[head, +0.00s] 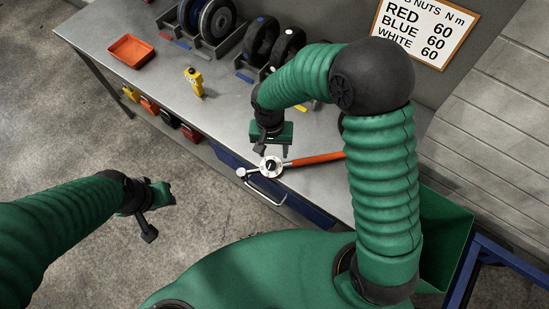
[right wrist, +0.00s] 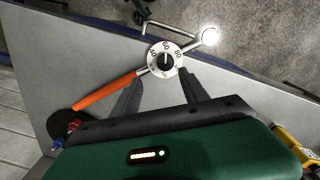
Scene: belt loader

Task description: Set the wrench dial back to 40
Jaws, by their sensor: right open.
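The torque wrench lies on the grey bench near its front edge, with an orange handle (head: 315,158) and a round white dial (head: 271,166). In the right wrist view the dial (right wrist: 164,60) shows 40 at left, 60 at top and 80 at right. The light mark on its black centre knob seems to point up toward 60, though it is small. My right gripper (head: 269,150) is over the bench just behind the dial. Its open fingers (right wrist: 164,76) stand on either side below the dial, apart from it. My left gripper (head: 150,210) hangs over the floor; its jaw opening is unclear.
A sign (head: 423,30) on the wall reads red 60, blue 60, white 60. An orange tray (head: 131,51), a yellow tool (head: 194,82) and racked wheels (head: 212,20) stand on the bench. A drawer handle (head: 266,193) is below the front edge.

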